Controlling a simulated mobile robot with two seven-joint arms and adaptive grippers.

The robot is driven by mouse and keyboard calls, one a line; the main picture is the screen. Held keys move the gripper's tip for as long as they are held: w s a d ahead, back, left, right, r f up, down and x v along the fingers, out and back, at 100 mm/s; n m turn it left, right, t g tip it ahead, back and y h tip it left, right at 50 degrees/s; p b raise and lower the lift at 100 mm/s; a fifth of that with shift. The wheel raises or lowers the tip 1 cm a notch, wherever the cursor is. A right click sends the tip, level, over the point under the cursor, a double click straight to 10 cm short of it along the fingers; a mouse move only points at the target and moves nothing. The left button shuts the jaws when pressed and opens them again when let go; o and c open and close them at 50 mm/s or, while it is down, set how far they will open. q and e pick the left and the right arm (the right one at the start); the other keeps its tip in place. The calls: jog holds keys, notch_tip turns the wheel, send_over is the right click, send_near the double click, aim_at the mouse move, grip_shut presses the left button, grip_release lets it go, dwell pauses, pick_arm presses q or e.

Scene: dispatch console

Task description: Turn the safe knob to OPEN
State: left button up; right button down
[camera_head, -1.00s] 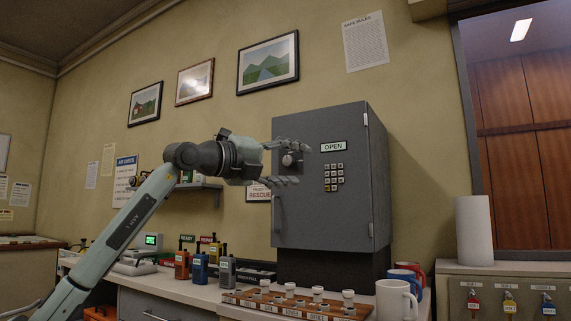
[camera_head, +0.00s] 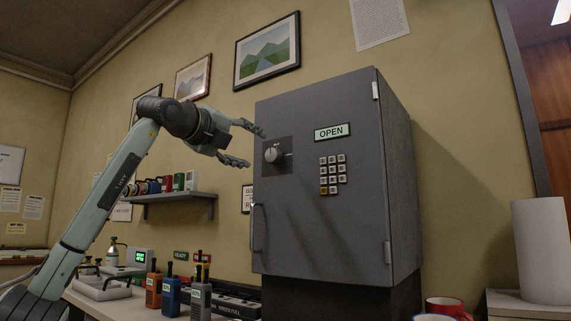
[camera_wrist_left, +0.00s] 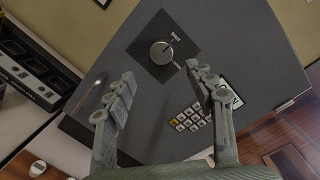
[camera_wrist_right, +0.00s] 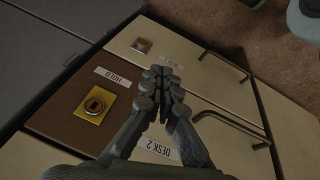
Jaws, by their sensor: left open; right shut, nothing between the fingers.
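The grey safe (camera_head: 300,225) stands on the counter with its door closed. Its round silver knob (camera_head: 273,154) sits on a dark square plate at the door's upper left. A label reading OPEN (camera_head: 332,132) is right of the knob. In the left wrist view the knob (camera_wrist_left: 161,52) shows with small lettering around its plate, too small to read surely. My left gripper (camera_head: 250,145) is open and empty, left of the knob and apart from it. My right gripper (camera_wrist_right: 163,88) shows only in the right wrist view, shut and empty, over a cabinet front.
A keypad (camera_head: 332,174) and a vertical handle (camera_head: 257,228) are on the safe door. A shelf (camera_head: 175,197) with mugs is on the wall at left. Several radios (camera_head: 200,300) stand on the counter below. A red mug (camera_head: 447,306) is at lower right.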

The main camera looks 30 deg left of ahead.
aim_at(271, 155)
pick_arm(q)
jog(key=w+p, duration=0.1)
jog(key=w, duration=0.6)
jog(key=shift+r+p, duration=0.15)
jog(key=shift+p, duration=0.25)
jog(key=shift+w+a, duration=0.1)
jog(key=shift+w, duration=0.45)
pick_arm(e)
notch_tip(271, 155, down, 5)
jog(key=shift+w+a+r, duration=0.1)
jog(key=shift+w+r, duration=0.05)
pick_arm(q)
jog(key=shift+c, duration=0.4)
jog(key=c, duration=1.1)
